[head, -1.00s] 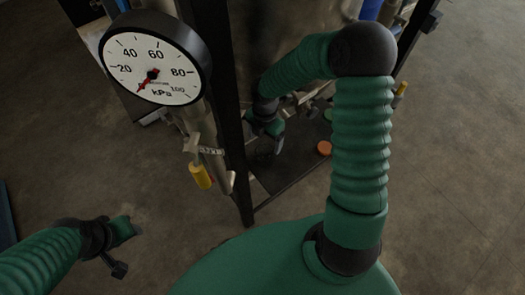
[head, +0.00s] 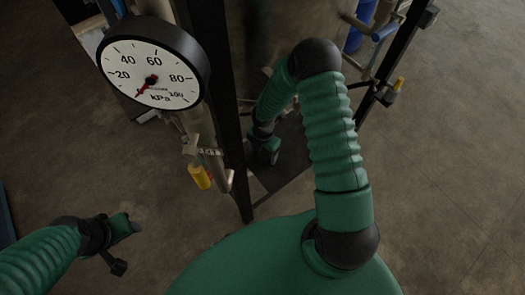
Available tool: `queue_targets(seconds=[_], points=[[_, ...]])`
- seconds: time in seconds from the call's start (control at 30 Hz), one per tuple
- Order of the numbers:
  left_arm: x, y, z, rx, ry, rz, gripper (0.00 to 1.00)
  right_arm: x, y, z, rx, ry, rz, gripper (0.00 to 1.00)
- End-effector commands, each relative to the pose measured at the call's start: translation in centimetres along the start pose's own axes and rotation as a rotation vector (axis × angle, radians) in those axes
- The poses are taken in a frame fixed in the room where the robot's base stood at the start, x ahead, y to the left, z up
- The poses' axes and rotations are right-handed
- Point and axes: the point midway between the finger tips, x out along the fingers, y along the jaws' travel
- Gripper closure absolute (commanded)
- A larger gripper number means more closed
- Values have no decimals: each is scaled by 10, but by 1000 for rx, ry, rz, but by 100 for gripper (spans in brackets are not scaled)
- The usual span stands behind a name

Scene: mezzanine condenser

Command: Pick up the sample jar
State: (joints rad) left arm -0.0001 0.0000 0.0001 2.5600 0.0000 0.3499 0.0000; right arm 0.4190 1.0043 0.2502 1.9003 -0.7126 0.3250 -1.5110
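I cannot make out the sample jar now. My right arm comes up from the lower right, bends over and reaches down, covering part of the dark shelf (head: 290,172) of the frame. My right gripper (head: 268,153) is low over this shelf, beside the black post. Its fingers are small and dark, and I cannot tell whether they are open or shut or hold anything. My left gripper (head: 130,226) is at the lower left, over bare floor, well away from the frame. Its finger gap is not clear.
A large pressure gauge (head: 153,73) stands at the upper left, its needle near zero. Below it is a pipe with a yellow-handled valve (head: 200,177). A black post (head: 232,150) stands left of my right gripper. A metal tank (head: 265,45) is behind. Floor at right is clear.

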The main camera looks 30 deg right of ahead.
Motion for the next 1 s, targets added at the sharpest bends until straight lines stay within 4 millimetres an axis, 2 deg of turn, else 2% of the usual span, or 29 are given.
queue_targets(seconds=[0.03,0.4,0.47,0.77,1.0], points=[[0,0,0,0,0,0,54,0,0,0,0,0,0,32],[0,0,0,0,0,0,54,0,0,0,0,0,0,81],[0,0,0,0,0,0,54,-1,0,0,0,0,0,87],[1,0,0,0,0,0,54,-4,0,0,0,-1,2,87],[7,0,2,0,0,0,54,-28,1,1,1,-2,3,87]])
